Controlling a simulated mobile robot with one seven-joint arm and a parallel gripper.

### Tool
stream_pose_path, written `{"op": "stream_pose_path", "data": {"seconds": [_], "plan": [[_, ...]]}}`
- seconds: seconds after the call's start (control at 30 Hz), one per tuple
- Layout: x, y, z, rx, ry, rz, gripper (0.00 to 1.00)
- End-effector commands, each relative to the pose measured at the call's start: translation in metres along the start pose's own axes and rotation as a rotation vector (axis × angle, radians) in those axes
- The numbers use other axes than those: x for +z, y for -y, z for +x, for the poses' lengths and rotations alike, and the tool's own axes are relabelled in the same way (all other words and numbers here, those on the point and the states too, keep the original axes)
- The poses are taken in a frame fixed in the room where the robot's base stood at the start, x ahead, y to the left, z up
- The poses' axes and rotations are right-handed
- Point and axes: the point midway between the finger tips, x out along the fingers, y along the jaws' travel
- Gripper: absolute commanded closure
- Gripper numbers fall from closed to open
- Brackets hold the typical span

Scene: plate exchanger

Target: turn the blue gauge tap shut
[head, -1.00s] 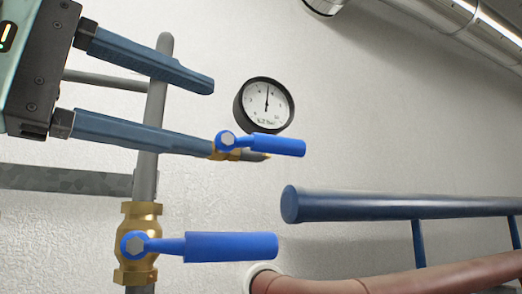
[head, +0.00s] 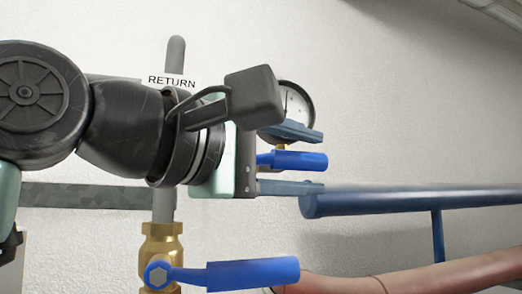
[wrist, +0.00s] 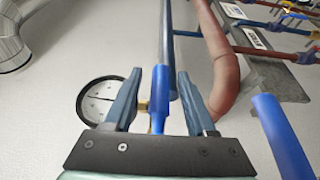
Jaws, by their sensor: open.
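The small blue gauge tap (head: 300,160) is a lever pointing right, just below the round white-faced gauge (head: 297,105) in the head view. My gripper (head: 319,162) is open, with one finger above the lever and the other below it. In the wrist view, the blue lever (wrist: 158,98) stands between the two spread fingers of my gripper (wrist: 158,75), with a gap visible on both sides. The gauge (wrist: 97,99) is beside the left finger there. The tap's brass body is mostly hidden behind my gripper and wrist.
A larger blue lever (head: 250,273) on a brass valve (head: 161,245) is below my gripper; it also shows in the wrist view (wrist: 283,138). A dark blue rail (head: 410,199) runs right, close to the lower finger. A reddish pipe (head: 440,276) is at lower right. A RETURN label marks the upright pipe (head: 176,60).

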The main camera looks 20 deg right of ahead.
Motion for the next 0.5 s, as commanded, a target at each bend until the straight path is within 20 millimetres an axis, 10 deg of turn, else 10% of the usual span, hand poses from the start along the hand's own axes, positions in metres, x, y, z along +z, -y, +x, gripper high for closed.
{"op": "stream_pose_path", "data": {"seconds": [0.23, 0.5], "plan": [[0.0002, 0.0006, 0.0006, 0.0, 0.001, 0.0, 0.46], [0.0002, 0.0005, 0.0004, 0.0, 0.001, 0.0, 0.94]]}}
